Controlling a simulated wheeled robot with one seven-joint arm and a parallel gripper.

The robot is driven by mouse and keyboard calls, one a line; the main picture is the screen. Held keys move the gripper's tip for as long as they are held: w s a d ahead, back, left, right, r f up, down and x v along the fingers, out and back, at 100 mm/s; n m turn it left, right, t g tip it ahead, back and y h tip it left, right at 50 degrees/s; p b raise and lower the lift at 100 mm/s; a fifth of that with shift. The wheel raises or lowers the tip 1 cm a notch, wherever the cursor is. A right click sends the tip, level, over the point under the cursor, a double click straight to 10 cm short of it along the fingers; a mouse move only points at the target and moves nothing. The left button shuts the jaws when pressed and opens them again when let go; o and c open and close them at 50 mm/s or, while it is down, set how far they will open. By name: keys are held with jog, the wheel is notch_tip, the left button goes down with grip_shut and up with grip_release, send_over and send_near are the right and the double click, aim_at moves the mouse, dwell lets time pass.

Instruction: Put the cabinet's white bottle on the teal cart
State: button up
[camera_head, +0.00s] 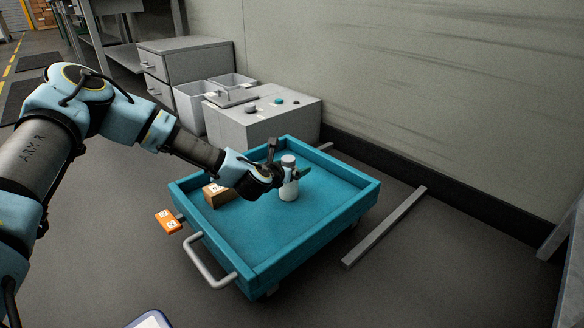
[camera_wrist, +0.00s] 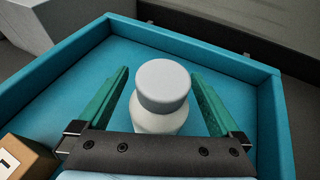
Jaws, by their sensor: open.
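The white bottle (camera_head: 289,190) stands upright on the bed of the teal cart (camera_head: 270,256), near the middle. It has a grey-white cap. In the wrist view the bottle (camera_wrist: 158,120) is between the two green fingers of my gripper (camera_wrist: 158,98), with a visible gap on each side. My gripper (camera_head: 279,174) is open around the bottle and reaches in from the left. The lower part of the bottle is hidden in the wrist view by the gripper's body. The cart's raised rim also shows in the wrist view (camera_wrist: 200,50).
A cardboard box (camera_head: 218,194) lies in the cart left of the bottle. An orange item (camera_head: 168,221) is by the cart's left side, near its handle (camera_head: 208,262). A grey control box (camera_head: 262,120), bins (camera_head: 190,108) and a drawer cabinet (camera_head: 185,62) stand behind.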

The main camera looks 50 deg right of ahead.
jog(key=p+v, duration=0.4)
jog(key=v, duration=0.8)
jog(key=shift+p, duration=0.3)
jog(key=w+a+r+m+g+y, duration=0.1)
jog(key=w+a+m+y, duration=0.35)
jog(key=a+m, duration=0.55)
jog(key=w+a+m+g+y, duration=0.1)
jog(key=w+a+m+y, duration=0.35)
jog(key=a, duration=0.95)
jog(key=s+a+r+m+y, duration=0.1)
jog(key=a+r+m, duration=0.3)
jog(key=a, duration=0.9)
jog(key=s+a+r+m+y, duration=0.2)
jog(key=s+a+r+m, duration=0.1)
jog(key=a+r, duration=0.6)
jog(key=a+m, duration=0.1)
jog(key=a, duration=0.3)
jog(key=shift+a+r+g, duration=0.25)
jog(key=shift+r+g, duration=0.15)
jog(key=shift+s+m, duration=0.15)
jog(key=shift+m, duration=0.1)
